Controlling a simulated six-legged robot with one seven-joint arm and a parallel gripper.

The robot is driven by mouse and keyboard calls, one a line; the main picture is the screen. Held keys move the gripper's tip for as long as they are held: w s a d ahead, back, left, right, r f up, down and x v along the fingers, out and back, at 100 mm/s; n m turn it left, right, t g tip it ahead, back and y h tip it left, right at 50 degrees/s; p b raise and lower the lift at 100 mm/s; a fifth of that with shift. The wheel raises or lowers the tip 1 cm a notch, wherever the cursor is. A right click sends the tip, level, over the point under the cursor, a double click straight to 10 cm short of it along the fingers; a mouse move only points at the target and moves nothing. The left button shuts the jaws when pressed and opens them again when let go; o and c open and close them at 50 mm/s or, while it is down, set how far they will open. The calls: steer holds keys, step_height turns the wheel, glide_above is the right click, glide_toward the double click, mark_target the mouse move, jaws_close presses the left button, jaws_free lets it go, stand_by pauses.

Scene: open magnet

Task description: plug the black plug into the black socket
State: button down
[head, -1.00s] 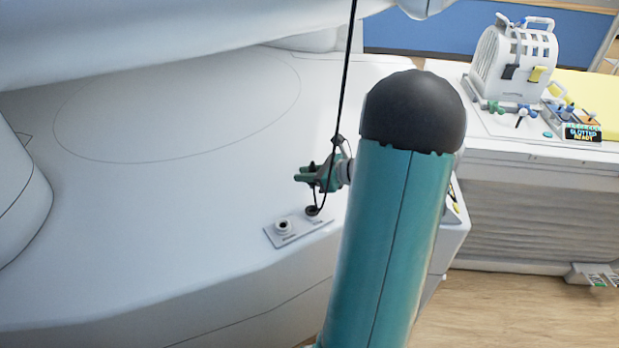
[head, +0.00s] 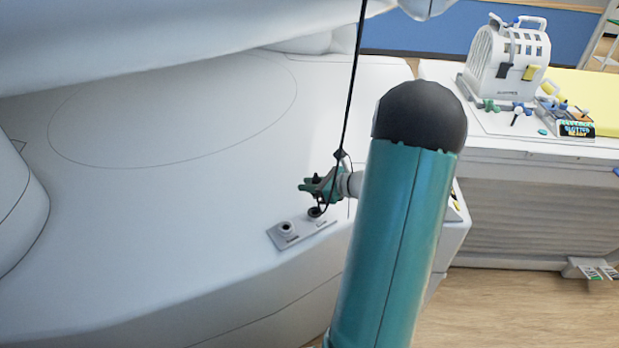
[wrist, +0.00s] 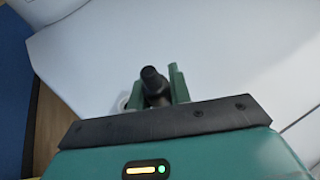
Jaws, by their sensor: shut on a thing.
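My gripper (head: 320,188) is low over the white deck, just above a small grey socket panel (head: 291,242). In the wrist view its green fingers (wrist: 157,90) are shut on the black plug (wrist: 152,80). A black cable (head: 351,95) comes down from above to the gripper, and a loop of it hangs towards the panel. The black socket (head: 316,212) is at the panel's far right end, just below the gripper. I cannot tell whether the plug touches it; the plug itself is not distinct in the head view.
A light-rimmed socket (head: 286,229) is at the panel's left end. The wide white deck (head: 180,220) is clear to the left. A large white curved housing (head: 180,35) overhangs it. A side cabinet (head: 540,155) with a white caged device (head: 508,60) stands at right.

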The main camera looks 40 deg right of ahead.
glide_above(310, 209)
steer(key=shift+f, duration=2.35)
steer(key=shift+f, duration=1.45)
steer(key=c, duration=1.2)
jaws_free()
steer(key=v, duration=1.3)
steer(key=shift+s+r, duration=0.25)
steer(key=shift+s, duration=0.1)
